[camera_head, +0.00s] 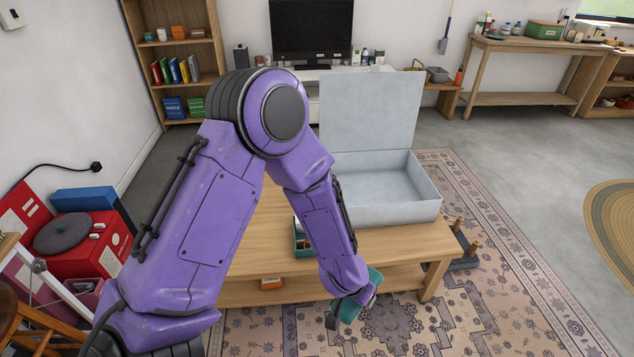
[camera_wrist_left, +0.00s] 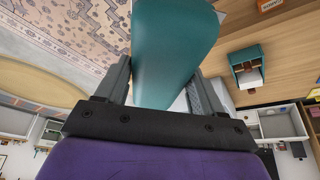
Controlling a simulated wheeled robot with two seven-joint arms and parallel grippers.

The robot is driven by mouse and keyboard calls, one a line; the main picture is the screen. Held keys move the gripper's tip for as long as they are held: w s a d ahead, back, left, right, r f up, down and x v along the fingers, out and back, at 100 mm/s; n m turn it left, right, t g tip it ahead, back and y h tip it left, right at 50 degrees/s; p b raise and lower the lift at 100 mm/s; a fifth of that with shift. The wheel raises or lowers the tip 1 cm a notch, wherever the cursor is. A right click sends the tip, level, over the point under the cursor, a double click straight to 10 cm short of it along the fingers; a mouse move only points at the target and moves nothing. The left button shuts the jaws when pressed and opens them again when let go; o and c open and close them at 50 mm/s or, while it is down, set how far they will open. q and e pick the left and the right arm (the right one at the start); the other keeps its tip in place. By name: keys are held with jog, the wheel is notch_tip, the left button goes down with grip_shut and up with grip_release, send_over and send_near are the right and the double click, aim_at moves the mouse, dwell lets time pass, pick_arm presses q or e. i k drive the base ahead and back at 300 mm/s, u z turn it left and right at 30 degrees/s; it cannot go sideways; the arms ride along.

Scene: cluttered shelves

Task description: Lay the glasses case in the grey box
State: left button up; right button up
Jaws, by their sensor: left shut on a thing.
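The glasses case (camera_head: 373,280) is teal and smooth. My left gripper (camera_head: 352,306) is shut on it, in front of the wooden table's front edge and apart from the box. In the left wrist view the case (camera_wrist_left: 175,45) sits between the two fingers of the gripper (camera_wrist_left: 160,70), and its far end runs out of the picture. The grey box (camera_head: 390,213) stands on the table with its lid raised at the back. The part of its inside that shows is empty. My right gripper is not in view.
The table (camera_head: 400,243) has a lower shelf with an orange item (camera_head: 271,283). A small teal tray (camera_head: 304,253) with things in it stands left of the box, partly behind my left arm. A patterned rug (camera_head: 490,300) lies below.

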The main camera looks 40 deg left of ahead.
aim_at(374, 195)
jog(key=u, duration=0.1)
jog(key=i, duration=2.05)
jog(key=u, duration=0.55)
